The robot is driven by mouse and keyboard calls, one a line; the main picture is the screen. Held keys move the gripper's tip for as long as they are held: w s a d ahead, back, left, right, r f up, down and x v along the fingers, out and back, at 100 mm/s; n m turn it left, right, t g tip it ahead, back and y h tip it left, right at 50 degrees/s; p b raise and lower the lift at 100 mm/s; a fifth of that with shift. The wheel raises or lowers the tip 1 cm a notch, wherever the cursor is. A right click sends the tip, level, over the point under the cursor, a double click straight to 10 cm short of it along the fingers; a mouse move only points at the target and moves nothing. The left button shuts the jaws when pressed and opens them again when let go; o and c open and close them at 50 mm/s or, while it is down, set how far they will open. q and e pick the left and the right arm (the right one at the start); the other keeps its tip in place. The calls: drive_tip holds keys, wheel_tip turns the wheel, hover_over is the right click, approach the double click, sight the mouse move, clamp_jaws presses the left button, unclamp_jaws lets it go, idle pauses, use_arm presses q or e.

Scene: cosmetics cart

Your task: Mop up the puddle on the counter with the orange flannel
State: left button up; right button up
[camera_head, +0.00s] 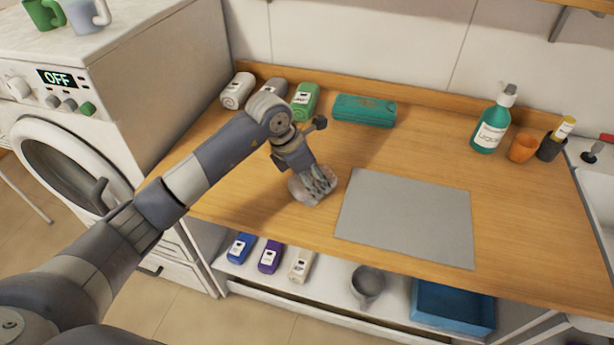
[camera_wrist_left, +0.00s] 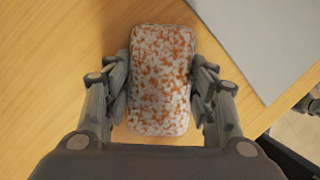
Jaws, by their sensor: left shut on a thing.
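My left gripper (camera_head: 318,188) is shut on the orange flannel (camera_wrist_left: 160,80), which shows as a rounded, block-shaped, orange-and-white speckled piece. In the head view the flannel (camera_head: 299,190) looks pinkish grey and is partly hidden by the fingers. It is low over the wooden counter (camera_head: 520,230), just left of a grey mat; I cannot tell whether it touches the wood. In the left wrist view a finger of the left gripper (camera_wrist_left: 160,88) lies along each long side of it. I make out no clear puddle on the counter.
The grey mat (camera_head: 408,217) lies flat at the counter's middle front. A teal case (camera_head: 364,111) and several bottles, one green (camera_head: 305,100), line the back. A pump bottle (camera_head: 490,127) and orange cup (camera_head: 522,148) stand right. A washing machine (camera_head: 130,110) adjoins left.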

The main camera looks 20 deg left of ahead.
use_arm(q)
drive_tip(key=shift+d, duration=1.15)
drive_tip(key=shift+r+p, duration=1.35)
drive_tip(key=shift+r, duration=1.2)
drive_tip(key=shift+r+p, duration=0.7)
drive_tip(key=shift+r, duration=0.75)
